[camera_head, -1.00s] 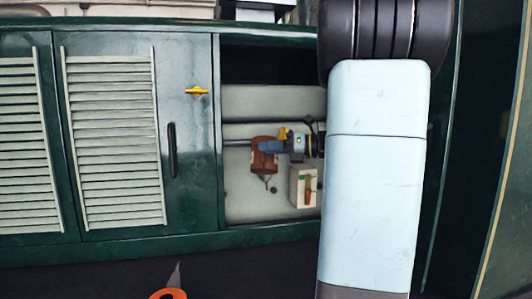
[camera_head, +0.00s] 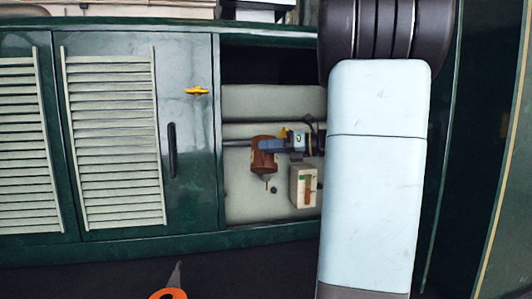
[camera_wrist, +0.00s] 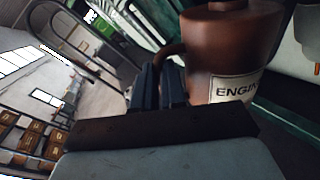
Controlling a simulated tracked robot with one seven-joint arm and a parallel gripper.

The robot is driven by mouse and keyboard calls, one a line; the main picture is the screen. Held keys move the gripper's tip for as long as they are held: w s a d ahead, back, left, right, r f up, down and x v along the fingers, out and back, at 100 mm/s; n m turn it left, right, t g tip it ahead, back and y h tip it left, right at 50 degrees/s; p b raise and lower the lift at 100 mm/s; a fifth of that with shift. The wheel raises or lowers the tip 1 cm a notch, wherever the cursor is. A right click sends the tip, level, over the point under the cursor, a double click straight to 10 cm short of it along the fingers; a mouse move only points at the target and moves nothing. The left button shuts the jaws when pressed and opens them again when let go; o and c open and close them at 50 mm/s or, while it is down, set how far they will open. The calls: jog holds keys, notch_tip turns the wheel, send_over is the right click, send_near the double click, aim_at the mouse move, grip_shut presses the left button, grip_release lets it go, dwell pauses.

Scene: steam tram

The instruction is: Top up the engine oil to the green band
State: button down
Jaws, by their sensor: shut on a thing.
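A brown oil can with a pale label reading "ENGIN…" (camera_wrist: 235,45) fills the upper right of the wrist view. It also shows in the head view (camera_head: 264,158) in the open compartment. My gripper (camera_wrist: 165,85) is shut on its curved handle, with the dark fingers either side; it shows in the head view (camera_head: 272,146). A cream box with a green mark and an orange-brown upright strip (camera_head: 303,187) stands right of and below the can. It is apart from the can in the picture. Whether oil is flowing cannot be seen.
The dark green tram side has louvred doors (camera_head: 115,140) to the left, with a yellow latch (camera_head: 197,91) and dark handle (camera_head: 172,150). A pipe runs behind the can. My pale arm covers the right of the compartment.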

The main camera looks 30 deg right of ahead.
jog(key=shift+w+d+r+m, duration=0.15)
jog(key=shift+r+m, duration=0.25)
jog(key=shift+r, duration=0.45)
dwell(0.5)
jog(key=shift+w+r+m+g, duration=0.15)
jog(key=shift+r+m+g, duration=0.2)
jog(key=shift+r, duration=0.45)
jog(key=shift+d+r, duration=0.1)
dwell(1.0)
jog(key=shift+w+d+r+m, duration=0.15)
jog(key=shift+w+r+m, duration=0.15)
jog(key=shift+r+m, duration=0.35)
jog(key=shift+r, duration=0.2)
dwell(1.6)
jog(key=shift+w+d+r+m, duration=0.2)
jog(key=shift+w+r+m, duration=0.1)
jog(key=shift+r, duration=0.35)
